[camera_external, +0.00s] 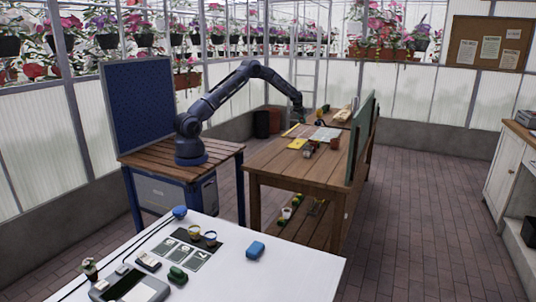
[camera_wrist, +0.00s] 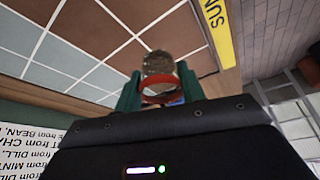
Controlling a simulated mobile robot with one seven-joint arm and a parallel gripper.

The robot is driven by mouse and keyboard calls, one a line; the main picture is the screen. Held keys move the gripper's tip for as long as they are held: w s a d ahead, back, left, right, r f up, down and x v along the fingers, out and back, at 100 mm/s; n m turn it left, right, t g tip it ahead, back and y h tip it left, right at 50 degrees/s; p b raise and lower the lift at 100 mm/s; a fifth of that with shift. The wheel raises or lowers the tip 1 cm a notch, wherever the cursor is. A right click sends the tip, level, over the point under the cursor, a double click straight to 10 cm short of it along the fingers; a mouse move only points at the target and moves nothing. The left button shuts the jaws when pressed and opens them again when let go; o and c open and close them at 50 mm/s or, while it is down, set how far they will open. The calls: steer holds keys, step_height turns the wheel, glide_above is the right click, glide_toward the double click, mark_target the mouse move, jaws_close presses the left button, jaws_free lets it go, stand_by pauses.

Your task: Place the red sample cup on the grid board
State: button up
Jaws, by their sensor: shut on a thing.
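The red sample cup (camera_wrist: 160,88) shows in the wrist view as a red rim with brown, grainy content behind it. My gripper (camera_wrist: 160,91) is shut on it, with a green finger on each side. The grid board (camera_wrist: 88,68), with brown and grey-green squares and pale lines, fills the upper left of that view. The cup overlaps the board's right side in the picture; I cannot tell whether they touch. In the external view my gripper (camera_external: 298,112) is small, at the far part of the wooden table, and the cup cannot be made out.
A yellow strip with lettering (camera_wrist: 220,35) lies right of the board. A printed sheet (camera_wrist: 35,145) is at lower left. On the wooden table (camera_external: 275,165) stand a brown pot (camera_external: 334,143) and a yellow item (camera_external: 297,143). A green upright panel (camera_external: 361,135) borders its right side.

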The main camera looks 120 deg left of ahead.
mark_target(302, 130)
steer(key=shift+f, duration=2.8)
steer(key=shift+f, duration=0.1)
steer(key=o, duration=1)
steer(key=shift+c, duration=0.2)
steer(key=v, duration=1.2)
steer(key=shift+w+d, duration=0.1)
steer(key=shift+d, duration=0.05)
